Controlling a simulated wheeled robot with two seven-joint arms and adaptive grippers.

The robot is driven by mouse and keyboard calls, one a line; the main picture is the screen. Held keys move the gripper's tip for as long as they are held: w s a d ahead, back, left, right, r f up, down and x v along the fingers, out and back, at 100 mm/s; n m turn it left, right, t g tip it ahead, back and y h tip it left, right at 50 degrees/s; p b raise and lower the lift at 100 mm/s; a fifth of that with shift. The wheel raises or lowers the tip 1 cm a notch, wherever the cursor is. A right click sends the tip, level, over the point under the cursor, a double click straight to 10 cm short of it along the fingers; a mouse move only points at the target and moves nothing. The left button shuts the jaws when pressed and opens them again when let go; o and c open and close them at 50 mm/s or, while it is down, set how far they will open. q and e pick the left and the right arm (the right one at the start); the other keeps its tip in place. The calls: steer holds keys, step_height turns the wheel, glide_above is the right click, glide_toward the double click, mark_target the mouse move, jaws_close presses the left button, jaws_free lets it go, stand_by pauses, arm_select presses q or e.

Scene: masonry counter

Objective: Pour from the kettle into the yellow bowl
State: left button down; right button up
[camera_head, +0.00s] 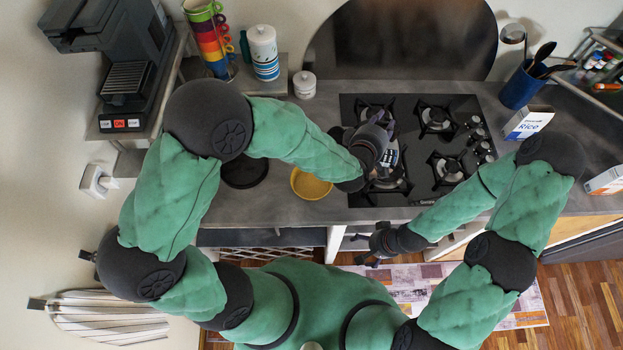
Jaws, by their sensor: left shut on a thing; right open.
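The yellow bowl (309,187) sits on the grey counter just left of the stove, partly covered by my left forearm. My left gripper (381,148) is over the left side of the stove, right of the bowl and apart from it. It is shut on what appears to be the kettle, which is mostly hidden by the gripper and wrist, so its tilt cannot be told. My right gripper (371,246) is open and empty in front of the counter's front edge, lower than the left one in the picture.
The black gas stove (436,195) has several burners. A dark round plate (245,173) lies left of the bowl. A white lidded jar (304,84) stands behind. A blue utensil holder (520,88) and a rice box (528,122) stand at the right.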

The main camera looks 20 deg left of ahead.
arm_select(q)
steer(key=shift+w+r, duration=0.15)
steer(key=shift+a+b, duration=0.2)
steer(key=shift+b, duration=0.2)
steer(key=shift+a+b, duration=0.1)
steer(key=shift+b, duration=0.2)
stand_by(0.4)
steer(key=shift+s+a+r+n+t+h+b, duration=0.1)
steer(key=shift+s+a+n+t+h+b, duration=0.2)
steer(key=shift+s+a+n+t+b, duration=0.4)
steer(key=shift+s+a+r+n+t+h+b, duration=0.15)
steer(key=shift+a+h+b, duration=0.25)
steer(key=shift+b, duration=0.55)
stand_by(2.0)
steer(key=shift+s+a+f+b, duration=0.2)
steer(key=shift+a+b, duration=0.4)
steer(key=shift+b, duration=0.25)
stand_by(2.2)
